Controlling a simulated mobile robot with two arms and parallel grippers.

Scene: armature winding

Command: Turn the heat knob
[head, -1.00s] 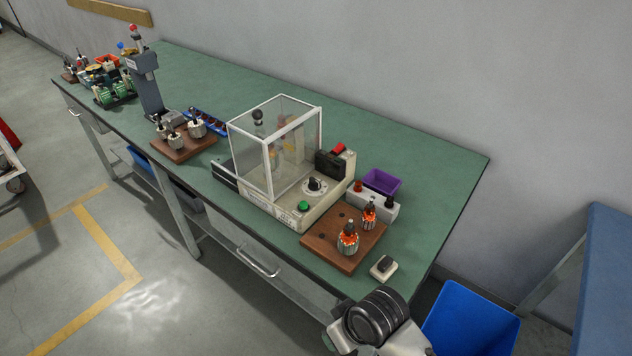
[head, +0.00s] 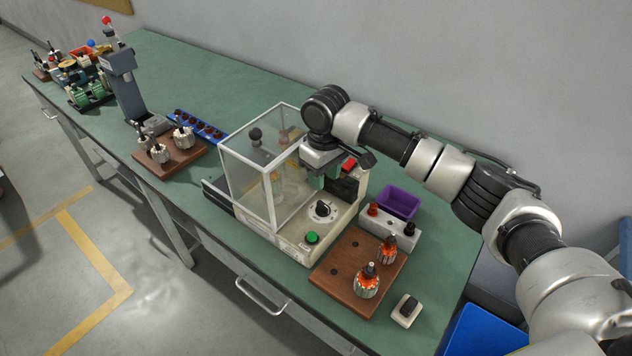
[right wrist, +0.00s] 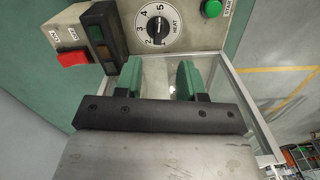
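The heat knob (head: 322,208) is a black knob on a white dial, on the front panel of the cream machine (head: 290,240). In the right wrist view the knob (right wrist: 157,28) shows with the word HEAT and numbers around it. My right gripper (head: 317,180) hangs above the machine, just behind the knob in the head view, beside the clear case. In the right wrist view its two green fingers (right wrist: 160,80) are spread apart with nothing between them. They do not touch the knob. My left gripper is not in view.
A clear white-framed case (head: 262,165) stands on the machine. A red switch (right wrist: 73,58) and a green start button (head: 312,238) are near the knob. A wooden board (head: 345,283) with armatures, a purple bin (head: 399,202) and a small black-topped switch (head: 407,309) lie to the right.

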